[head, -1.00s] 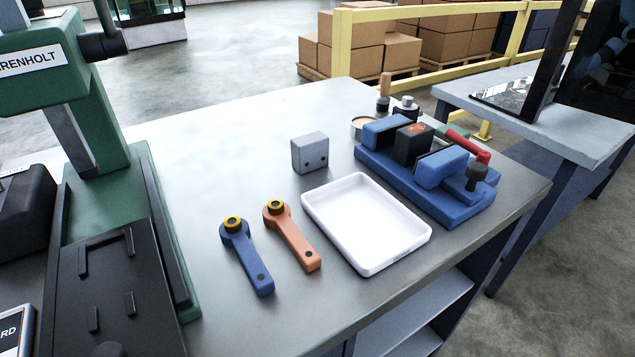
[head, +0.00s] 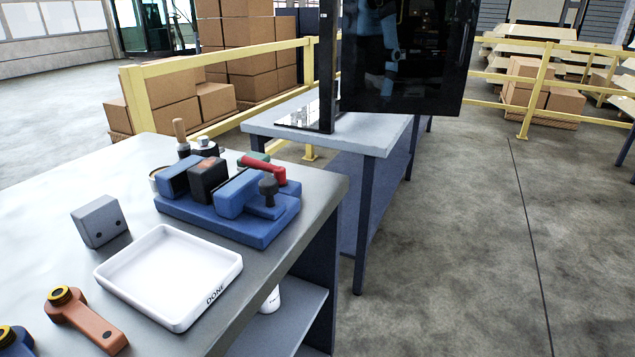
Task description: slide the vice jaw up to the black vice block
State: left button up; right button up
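The blue vice (head: 245,233) stands near the right edge of the workbench. Its black vice block (head: 208,180), with an orange mark on top, sits between two blue jaws. One blue jaw (head: 174,181) is on the block's left. The other blue jaw (head: 238,194) is on its right, next to a blue piece with a black knob (head: 268,187). A narrow gap seems to lie between block and right jaw; its width is hard to tell. Neither of my grippers is in view.
A white tray (head: 118,270) marked DONE lies in front of the vice. A grey block (head: 97,222) and an orange wrench-like part (head: 90,322) lie left. A wooden-handled tool (head: 181,136), a round tin (head: 154,181) and a red-handled tool (head: 264,168) are behind the vice.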

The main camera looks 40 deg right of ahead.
aim_at(248, 190)
jog(key=k+l+z, duration=0.15)
jog(key=z, duration=0.65)
